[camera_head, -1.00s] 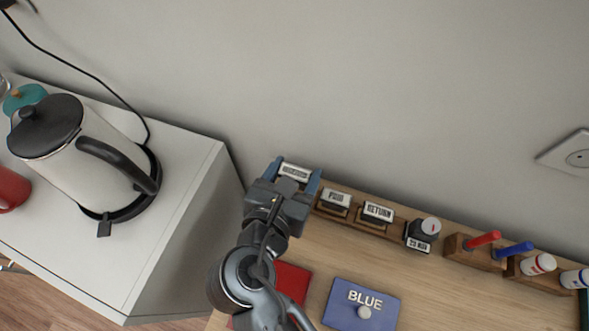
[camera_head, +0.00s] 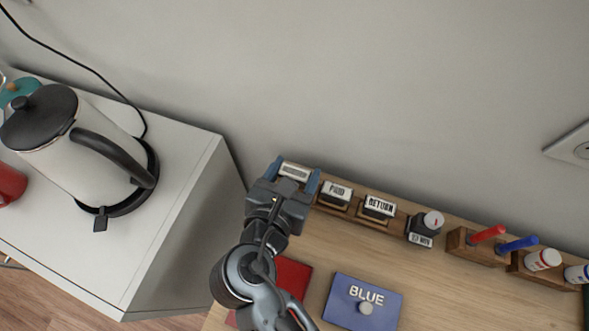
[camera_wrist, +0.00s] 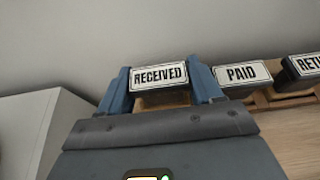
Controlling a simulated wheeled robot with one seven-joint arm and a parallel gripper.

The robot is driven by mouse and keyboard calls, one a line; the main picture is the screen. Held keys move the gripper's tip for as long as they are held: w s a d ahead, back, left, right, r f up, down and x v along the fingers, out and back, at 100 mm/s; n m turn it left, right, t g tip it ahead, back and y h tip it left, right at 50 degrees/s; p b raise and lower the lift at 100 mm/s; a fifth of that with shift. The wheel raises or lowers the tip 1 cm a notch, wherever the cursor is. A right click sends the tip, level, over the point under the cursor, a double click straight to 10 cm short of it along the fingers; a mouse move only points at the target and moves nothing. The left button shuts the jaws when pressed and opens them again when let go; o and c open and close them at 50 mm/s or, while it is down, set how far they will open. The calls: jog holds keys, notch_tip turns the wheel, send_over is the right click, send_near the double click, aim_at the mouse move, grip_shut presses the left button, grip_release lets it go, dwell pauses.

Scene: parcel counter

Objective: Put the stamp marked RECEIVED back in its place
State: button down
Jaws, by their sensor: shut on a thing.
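The RECEIVED stamp (camera_wrist: 160,76) is between the two blue fingers of my gripper (camera_wrist: 160,88) in the wrist view, its label facing the camera. In the head view my gripper (camera_head: 293,175) is shut on the stamp (camera_head: 295,171) at the left end of the wooden stamp rack (camera_head: 372,219). A wooden part shows just below the stamp in the wrist view. I cannot tell whether the stamp rests on the rack or is slightly above it.
The PAID stamp (camera_head: 337,191) and RETURN stamp (camera_head: 379,206) stand to the right, then a dater (camera_head: 424,228) and pens (camera_head: 487,233). A blue pad (camera_head: 362,302) and red pad (camera_head: 293,276) lie in front. A white cabinet with a kettle (camera_head: 75,145) stands left.

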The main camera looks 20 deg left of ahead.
jog(key=shift+f, duration=0.25)
jog(key=shift+f, duration=0.35)
jog(key=shift+c, duration=1.9)
grip_release()
jog(key=shift+s, duration=0.1)
jog(key=shift+s+r+p, duration=0.35)
jog(key=shift+s+p, duration=0.05)
jog(key=shift+s, duration=0.1)
jog(key=shift+p+v, duration=1.35)
jog(key=shift+v, duration=0.55)
jog(key=shift+f, duration=0.15)
